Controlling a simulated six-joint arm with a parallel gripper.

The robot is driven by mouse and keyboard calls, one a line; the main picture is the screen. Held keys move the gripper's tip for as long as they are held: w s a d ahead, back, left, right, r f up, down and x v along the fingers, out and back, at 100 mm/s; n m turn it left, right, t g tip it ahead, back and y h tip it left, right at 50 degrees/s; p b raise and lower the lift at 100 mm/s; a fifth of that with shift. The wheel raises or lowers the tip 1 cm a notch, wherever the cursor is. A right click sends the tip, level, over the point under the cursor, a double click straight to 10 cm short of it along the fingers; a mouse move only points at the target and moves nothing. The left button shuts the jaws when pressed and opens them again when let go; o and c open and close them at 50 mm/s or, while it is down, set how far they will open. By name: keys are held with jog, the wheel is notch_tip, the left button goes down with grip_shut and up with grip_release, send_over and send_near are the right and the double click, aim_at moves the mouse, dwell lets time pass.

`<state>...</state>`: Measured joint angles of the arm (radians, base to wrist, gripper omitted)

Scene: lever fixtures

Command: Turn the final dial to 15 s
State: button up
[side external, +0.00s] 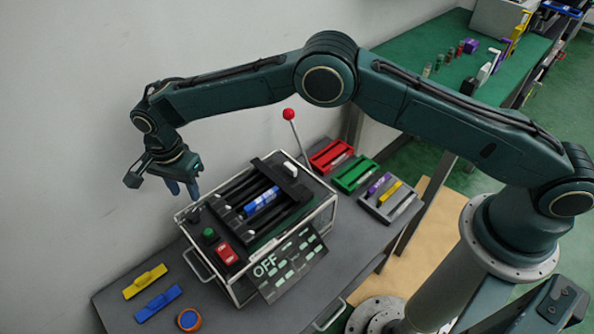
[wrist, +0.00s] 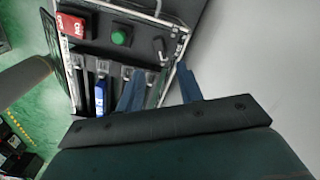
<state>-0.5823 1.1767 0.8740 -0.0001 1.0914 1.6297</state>
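A machine box (side external: 325,222) with a clear-sided frame stands on the grey table. A small dark knob (side external: 194,214), possibly the dial, sits at its left end near a green button (side external: 209,233) and a red switch (side external: 228,253). In the wrist view the dark knob (wrist: 158,47) is beside the green button (wrist: 121,37). A front panel (side external: 292,268) reads "OFF"; I cannot read a dial setting. My gripper (side external: 183,191) is above the box's left end, apart from the knob. Its blue fingers (wrist: 159,88) are spread with nothing between them.
A red-ball lever (side external: 289,115) rises behind the box. Red (side external: 331,156), green (side external: 355,174) and grey (side external: 388,200) trays lie to the right. Yellow (side external: 145,281) and blue (side external: 158,303) pieces and an orange round piece (side external: 189,320) lie at front left. A wall is close behind.

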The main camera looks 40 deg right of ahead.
aim_at(194, 211)
notch_tip(194, 211, down, 7)
jog(key=shift+f, duration=0.15)
dwell(0.4)
grip_shut()
